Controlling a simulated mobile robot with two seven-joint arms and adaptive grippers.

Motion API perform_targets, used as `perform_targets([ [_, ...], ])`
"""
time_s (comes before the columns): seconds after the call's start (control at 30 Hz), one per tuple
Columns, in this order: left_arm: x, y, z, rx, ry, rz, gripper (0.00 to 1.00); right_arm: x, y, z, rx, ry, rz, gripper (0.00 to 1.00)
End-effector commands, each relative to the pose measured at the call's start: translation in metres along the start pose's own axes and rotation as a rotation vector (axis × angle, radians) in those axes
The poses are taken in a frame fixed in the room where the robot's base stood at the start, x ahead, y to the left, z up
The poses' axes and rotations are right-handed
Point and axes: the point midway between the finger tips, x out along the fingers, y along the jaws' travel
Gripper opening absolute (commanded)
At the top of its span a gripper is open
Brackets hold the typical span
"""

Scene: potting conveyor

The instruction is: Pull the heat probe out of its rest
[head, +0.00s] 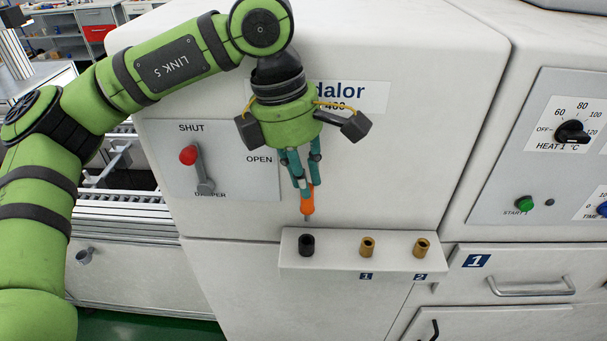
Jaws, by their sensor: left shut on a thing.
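My left gripper (302,183) points down in front of the white machine, with its teal fingers shut on the heat probe (307,206). The probe has an orange handle and a short grey tip pointing down. The tip is above the black rest (306,244) and looks clear of it. The rest stands at the left end of a small white shelf (340,263). The upper part of the probe is hidden between the fingers. My right gripper is out of view.
Two brass sockets stand on the shelf, one (367,246) above label 1 and one (421,247) above label 2. A red-knobbed damper lever (197,170) is left of the gripper. A heat dial (572,132) and green start button (525,204) are at right.

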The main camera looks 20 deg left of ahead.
Motion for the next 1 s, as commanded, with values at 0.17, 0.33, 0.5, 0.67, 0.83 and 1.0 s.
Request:
perform_targets([
  [0.17,-0.016,0.0,0.003,0.0,0.0,0.0,0.0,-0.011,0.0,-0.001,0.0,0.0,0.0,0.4],
  [0.33,-0.03,0.0,0.006,0.0,0.0,0.0,0.0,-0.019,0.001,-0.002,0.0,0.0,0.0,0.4],
  [0.5,-0.043,0.0,0.009,0.001,0.0,0.001,0.0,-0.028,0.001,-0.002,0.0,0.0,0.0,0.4],
  [0.67,-0.053,0.0,0.011,0.0,0.001,0.0,0.0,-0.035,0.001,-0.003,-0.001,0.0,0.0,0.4],
  [0.83,-0.058,0.0,0.012,0.0,0.0,0.0,0.0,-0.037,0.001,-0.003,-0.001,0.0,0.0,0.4],
  [1.0,-0.058,0.0,0.012,0.0,0.0,0.0,0.0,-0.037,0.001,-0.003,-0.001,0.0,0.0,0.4],
])
